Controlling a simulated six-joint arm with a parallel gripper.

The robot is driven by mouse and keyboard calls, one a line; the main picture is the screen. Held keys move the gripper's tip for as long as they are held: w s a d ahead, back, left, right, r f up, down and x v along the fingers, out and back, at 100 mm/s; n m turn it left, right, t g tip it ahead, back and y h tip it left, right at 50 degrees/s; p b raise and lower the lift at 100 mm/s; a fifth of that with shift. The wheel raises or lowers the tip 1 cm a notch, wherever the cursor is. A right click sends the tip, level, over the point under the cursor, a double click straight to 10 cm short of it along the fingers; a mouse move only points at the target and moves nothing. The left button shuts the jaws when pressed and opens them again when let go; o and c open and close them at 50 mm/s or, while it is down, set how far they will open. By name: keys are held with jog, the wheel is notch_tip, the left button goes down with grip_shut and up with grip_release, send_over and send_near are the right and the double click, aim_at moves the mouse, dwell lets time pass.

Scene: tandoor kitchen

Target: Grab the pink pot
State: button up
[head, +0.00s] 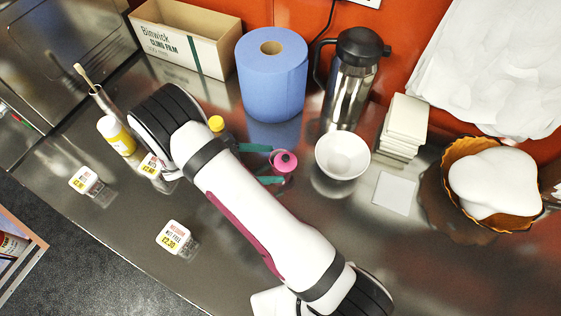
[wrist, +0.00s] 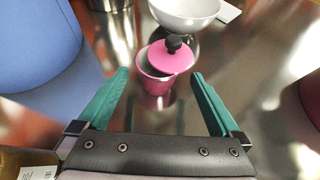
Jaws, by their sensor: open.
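The pink pot (wrist: 158,86) is small, with a tilted pink lid (wrist: 170,58) and a black knob on top. In the wrist view it stands on the steel counter just ahead of my gripper (wrist: 160,95), between the lines of its two green fingers. The fingers are open and do not appear to touch it. In the head view the pink lid (head: 284,162) shows between the green fingertips of my gripper (head: 270,164), left of the white bowl. The pot's body is mostly hidden there.
A white bowl (head: 342,156) stands right beside the pot. A blue paper roll (head: 271,80) and a steel flask (head: 348,85) stand behind. Stacked white squares (head: 404,125) are right of the bowl. Price tags (head: 173,236) stand at the left front. The front counter is mostly clear.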

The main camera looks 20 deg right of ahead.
aim_at(281, 162)
jog(key=x, duration=0.4)
jog(key=shift+w, duration=0.15)
grip_shut()
jog(key=shift+r, duration=0.1)
